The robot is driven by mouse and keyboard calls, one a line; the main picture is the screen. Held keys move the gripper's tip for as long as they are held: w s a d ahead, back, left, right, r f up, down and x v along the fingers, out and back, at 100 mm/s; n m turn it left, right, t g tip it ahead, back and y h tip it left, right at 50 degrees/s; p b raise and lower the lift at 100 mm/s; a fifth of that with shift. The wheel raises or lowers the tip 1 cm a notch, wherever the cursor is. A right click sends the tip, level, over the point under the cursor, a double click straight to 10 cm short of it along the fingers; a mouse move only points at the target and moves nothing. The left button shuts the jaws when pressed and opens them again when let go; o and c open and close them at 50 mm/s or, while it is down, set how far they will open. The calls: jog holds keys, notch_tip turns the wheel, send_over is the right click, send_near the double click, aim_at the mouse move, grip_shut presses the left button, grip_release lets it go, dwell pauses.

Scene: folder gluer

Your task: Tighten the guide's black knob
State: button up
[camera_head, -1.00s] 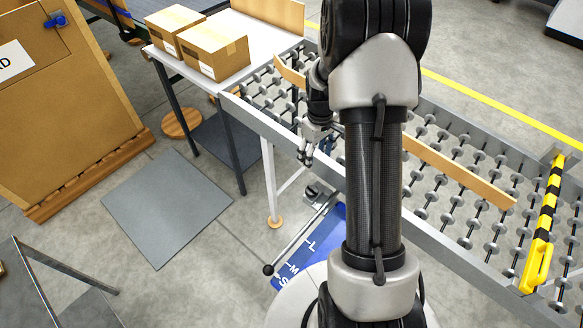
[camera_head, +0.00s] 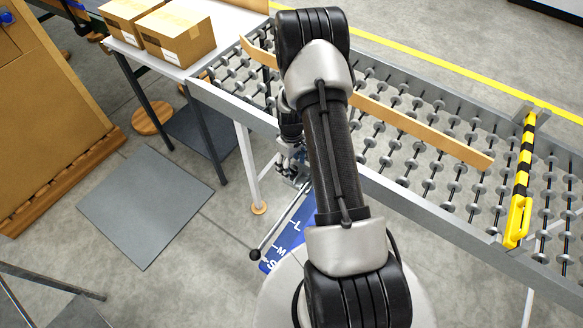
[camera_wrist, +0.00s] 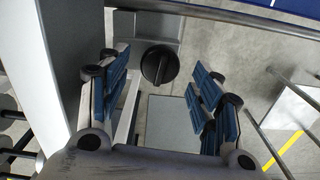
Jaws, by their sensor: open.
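The black knob (camera_wrist: 159,64) is round with a raised grip bar across its face. It sits on a grey block (camera_wrist: 146,27) in the upper middle of the wrist view. My gripper (camera_wrist: 160,98) is open, its blue-padded fingers apart, with the knob showing in the gap between them. I see no contact with the knob. In the head view my gripper (camera_head: 288,166) hangs beside the conveyor's near side, above the far end of a rod beside a blue S-M-L scale (camera_head: 283,246). The knob cannot be made out there.
The roller conveyor (camera_head: 420,215) runs along my gripper's far side, with a wooden strip (camera_head: 425,133) on it and a yellow-black bar (camera_head: 522,180) at right. Cartons (camera_head: 178,40) stand on a table at the back left. A grey mat (camera_head: 145,205) lies on the floor.

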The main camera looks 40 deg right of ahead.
jog(key=shift+f, duration=0.8)
jog(key=shift+c, duration=0.3)
jog(key=c, duration=1)
